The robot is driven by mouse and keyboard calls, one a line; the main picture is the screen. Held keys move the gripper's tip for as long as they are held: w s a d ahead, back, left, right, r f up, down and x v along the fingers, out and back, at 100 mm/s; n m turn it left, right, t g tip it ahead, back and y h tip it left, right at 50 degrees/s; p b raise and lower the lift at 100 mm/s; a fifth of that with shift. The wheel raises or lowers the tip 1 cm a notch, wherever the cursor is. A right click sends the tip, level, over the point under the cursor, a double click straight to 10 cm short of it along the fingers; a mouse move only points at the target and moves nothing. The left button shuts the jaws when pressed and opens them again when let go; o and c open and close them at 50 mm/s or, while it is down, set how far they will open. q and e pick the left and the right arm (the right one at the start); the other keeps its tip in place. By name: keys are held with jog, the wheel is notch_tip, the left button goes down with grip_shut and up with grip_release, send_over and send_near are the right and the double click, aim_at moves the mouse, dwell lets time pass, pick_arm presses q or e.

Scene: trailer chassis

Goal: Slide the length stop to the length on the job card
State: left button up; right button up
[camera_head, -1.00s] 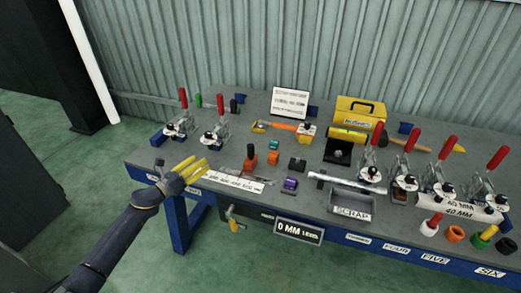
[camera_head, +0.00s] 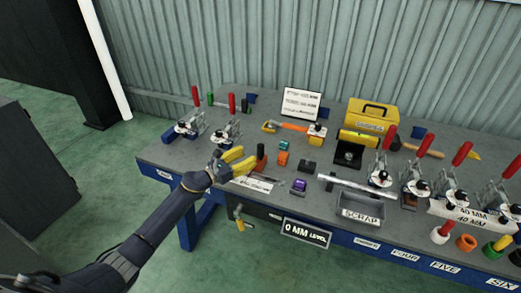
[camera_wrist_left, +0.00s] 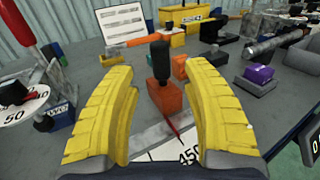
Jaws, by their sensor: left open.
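The length stop (camera_wrist_left: 165,97) is an orange block with an upright black knob. In the left wrist view it stands between and beyond my open yellow fingers (camera_wrist_left: 164,100), apart from them as far as I can tell. A thin red pointer runs from it over the white scale (camera_wrist_left: 155,145), near the mark 450. In the head view my left gripper (camera_head: 235,162) hangs over the bench's front left part and partly hides the stop (camera_head: 261,153). The white card (camera_head: 301,103) stands at the back; it also shows in the wrist view (camera_wrist_left: 133,22). Its text is too small to read.
Toggle clamps with red handles stand left (camera_head: 187,126) and right (camera_head: 381,175). Small orange (camera_head: 282,158) and purple (camera_head: 299,186) blocks lie right of the stop. A scrap tray (camera_head: 361,212) and a yellow toolbox (camera_head: 368,115) are farther right. A 0 MM sign (camera_head: 306,233) hangs at the front edge.

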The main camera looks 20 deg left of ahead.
aim_at(258, 150)
pick_arm(q)
jog(key=x, duration=0.7)
jog(key=shift+w+d, duration=0.1)
jog(key=shift+w, duration=0.05)
jog(key=shift+o, duration=0.2)
grip_shut()
